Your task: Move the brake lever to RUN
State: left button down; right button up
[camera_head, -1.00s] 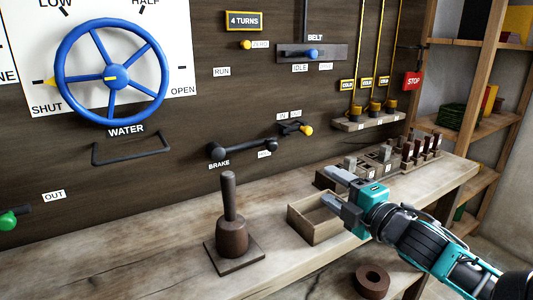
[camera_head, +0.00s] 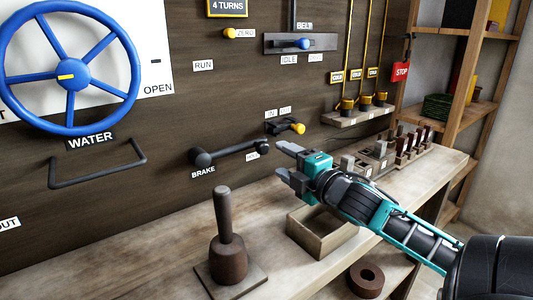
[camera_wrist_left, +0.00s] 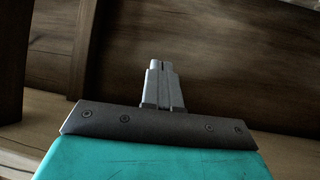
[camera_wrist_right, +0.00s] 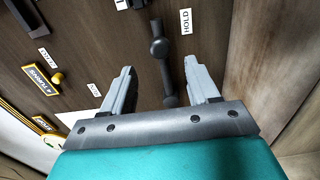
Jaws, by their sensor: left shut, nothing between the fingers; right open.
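The black brake lever (camera_head: 232,152) is on the dark board, its arm pointing right from the pivot above the BRAKE label (camera_head: 203,173). Its round knob (camera_head: 262,146) is by the HOLD label (camera_head: 252,156). The RUN label (camera_head: 203,66) is higher, above the pivot. My right gripper (camera_head: 284,161) is open and empty, just right of the knob. In the right wrist view the lever (camera_wrist_right: 164,72) shows between the open fingers (camera_wrist_right: 165,85); I cannot tell how deep it sits. My left gripper (camera_wrist_left: 162,67) is shut and empty, facing dark wood, outside the head view.
A lever with a yellow knob (camera_head: 297,128) is just above my right gripper. The blue water wheel (camera_head: 70,75) and a black handle (camera_head: 97,163) are at left. A wooden mallet (camera_head: 228,245) and an open box (camera_head: 322,232) stand on the bench below.

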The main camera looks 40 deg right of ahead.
aim_at(265, 150)
jog(key=shift+w+d+b, duration=0.25)
jog(key=shift+w, duration=1.6)
jog(key=shift+w+d+b, duration=0.2)
jog(key=shift+w, duration=1.6)
jog(key=shift+c, duration=0.4)
grip_shut()
